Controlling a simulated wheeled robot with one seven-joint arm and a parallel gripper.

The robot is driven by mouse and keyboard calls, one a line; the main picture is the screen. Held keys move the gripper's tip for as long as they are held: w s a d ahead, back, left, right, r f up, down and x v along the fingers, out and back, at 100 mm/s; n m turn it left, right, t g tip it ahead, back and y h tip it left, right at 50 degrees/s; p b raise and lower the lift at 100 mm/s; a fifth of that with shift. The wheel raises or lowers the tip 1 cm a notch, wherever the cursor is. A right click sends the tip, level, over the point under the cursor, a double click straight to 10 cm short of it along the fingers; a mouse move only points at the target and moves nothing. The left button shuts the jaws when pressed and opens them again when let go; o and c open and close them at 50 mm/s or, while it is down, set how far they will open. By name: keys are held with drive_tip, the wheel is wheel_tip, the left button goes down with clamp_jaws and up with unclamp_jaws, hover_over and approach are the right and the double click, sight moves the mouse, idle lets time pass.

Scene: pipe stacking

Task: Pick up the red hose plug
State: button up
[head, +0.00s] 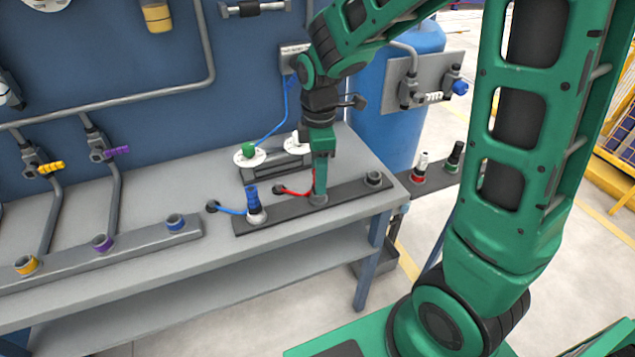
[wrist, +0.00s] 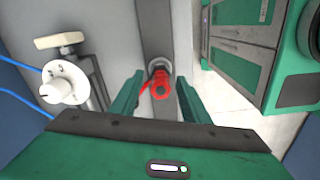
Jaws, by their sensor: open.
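The red hose plug (wrist: 160,88) stands between the two green fingers of my gripper (wrist: 161,84) in the wrist view, with a gap on both sides. Its lower end sits at a grey socket ring on the dark rail. In the head view my gripper (head: 319,188) points down over the rail, and its fingers hide most of the plug. The red hose (head: 293,192) runs left from there to a hole in the bench. My gripper is open and not closed on the plug.
A blue hose plug (head: 253,203) stands upright on the dark rail (head: 345,197), left of my gripper. An empty socket (head: 374,179) is at the rail's right end. Behind is a fixture with a green knob (head: 248,149). A white valve knob (wrist: 65,84) is left in the wrist view.

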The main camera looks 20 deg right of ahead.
drive_tip(key=shift+f, duration=0.25)
clamp_jaws()
drive_tip(key=shift+r, duration=0.15)
wheel_tip(320, 180, up, 4)
drive_tip(key=shift+w+f, duration=0.1)
drive_tip(key=shift+f, duration=0.05)
drive_tip(key=s+a+r, duration=0.5)
drive_tip(key=a+r, duration=0.2)
drive_tip(key=a, duration=0.3)
drive_tip(key=shift+a, duration=0.3)
drive_tip(key=shift+r, duration=0.1)
wheel_tip(320, 180, up, 8)
idle(0.8)
